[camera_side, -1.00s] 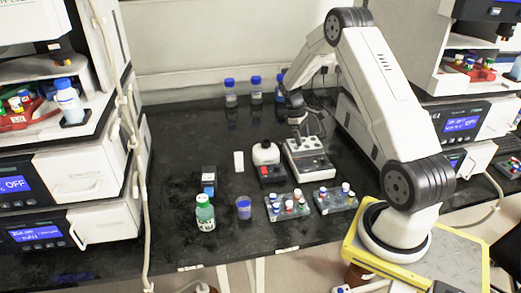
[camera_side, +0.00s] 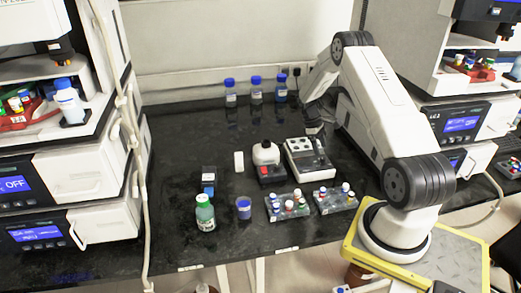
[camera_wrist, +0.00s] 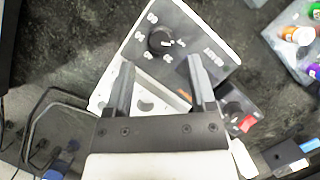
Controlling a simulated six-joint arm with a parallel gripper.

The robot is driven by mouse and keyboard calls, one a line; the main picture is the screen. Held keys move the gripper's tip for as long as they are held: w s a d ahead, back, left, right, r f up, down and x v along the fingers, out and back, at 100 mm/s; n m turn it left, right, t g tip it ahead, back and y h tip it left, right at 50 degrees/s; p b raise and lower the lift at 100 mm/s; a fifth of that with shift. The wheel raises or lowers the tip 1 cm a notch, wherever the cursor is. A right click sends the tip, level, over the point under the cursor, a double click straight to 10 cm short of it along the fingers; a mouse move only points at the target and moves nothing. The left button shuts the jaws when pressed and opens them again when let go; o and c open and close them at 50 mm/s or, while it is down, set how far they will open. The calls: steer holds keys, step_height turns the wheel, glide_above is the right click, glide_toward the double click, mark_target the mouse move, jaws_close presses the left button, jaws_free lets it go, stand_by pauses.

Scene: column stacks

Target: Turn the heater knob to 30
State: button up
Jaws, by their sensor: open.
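The heater is a white block with a dark front panel; its body (camera_side: 300,147) stands mid-bench in the side view. In the wrist view its dark panel (camera_wrist: 203,42) carries a round black knob (camera_wrist: 161,41) with a pale pointer mark. Pale labels ring the knob, too blurred to read surely. My gripper (camera_wrist: 161,64) is open and empty, its two fingers apart over the heater, with the knob just beyond the fingertips and between their lines. In the side view my gripper (camera_side: 316,132) is above the heater's right part; its fingertips are hard to make out.
A small device with a red switch (camera_side: 264,170) stands close to the heater's left. Blue-capped bottles (camera_side: 256,90) stand behind. The bench's left part is clear.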

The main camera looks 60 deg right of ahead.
mark_target(323, 158)
steer(key=shift+x, duration=2.35)
jaws_close()
